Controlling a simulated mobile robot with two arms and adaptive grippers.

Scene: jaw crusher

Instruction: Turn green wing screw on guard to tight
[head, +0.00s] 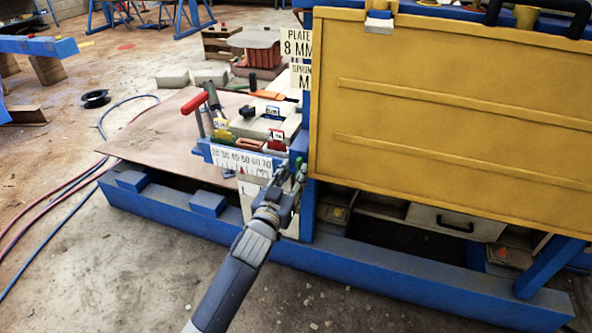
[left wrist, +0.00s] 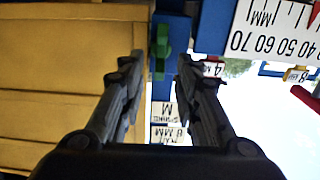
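The yellow guard (head: 450,95) is a large ribbed panel on the blue frame, and it fills the left of the left wrist view (left wrist: 60,60). The green wing screw (left wrist: 161,48) shows on a blue post beside the guard's edge. In the head view the wing screw (head: 298,163) is small and partly covered by my gripper. My left gripper (head: 293,178) reaches up to it from below. In the left wrist view the fingers (left wrist: 160,62) are apart, with the screw lined up in the gap between their tips. I see no finger touching it. My right gripper is out of view.
A white millimetre scale (head: 240,160) and a red-handled lever (head: 195,104) are left of the gripper. Plate and spring labels (head: 297,47) hang above it. A blue base beam (head: 400,285) runs along the floor. Hoses (head: 75,185) lie at left. The front floor is mostly clear.

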